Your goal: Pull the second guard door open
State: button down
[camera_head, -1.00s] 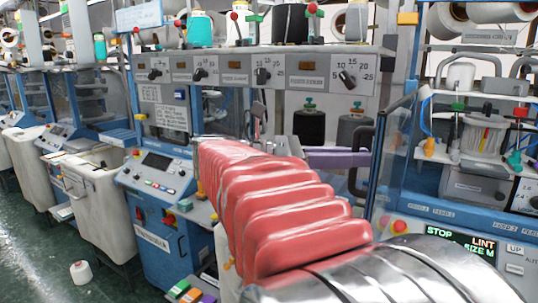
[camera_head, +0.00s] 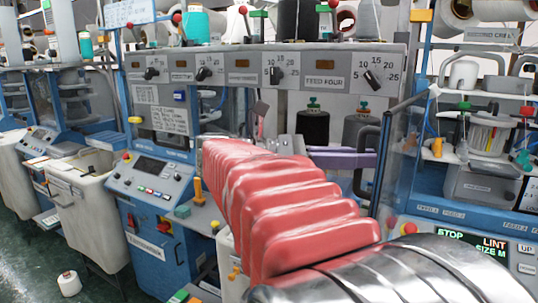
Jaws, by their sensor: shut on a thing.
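The guard door (camera_head: 408,160) is a clear panel in a blue and dark frame at the right of the middle machine. It is seen steeply from the side and appears to stand partly out from the machine. Its black bar handle (camera_head: 362,178) is on the left side of the panel. My gripper (camera_head: 352,157), with purple fingers, reaches right from behind my red-sleeved arm and is shut on the handle. My arm hides the gripper's lower surroundings and much of the machine's lower front.
A blue control cabinet (camera_head: 150,222) and a cream bin (camera_head: 88,215) stand left of my arm. A machine with a STOP display (camera_head: 470,243) is close on the right. Green floor (camera_head: 25,268) shows at lower left, with a white cone (camera_head: 68,284) on it.

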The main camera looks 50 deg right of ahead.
jog(key=shift+d, duration=0.1)
jog(key=c, duration=2)
grip_release()
jog(key=shift+c, duration=0.2)
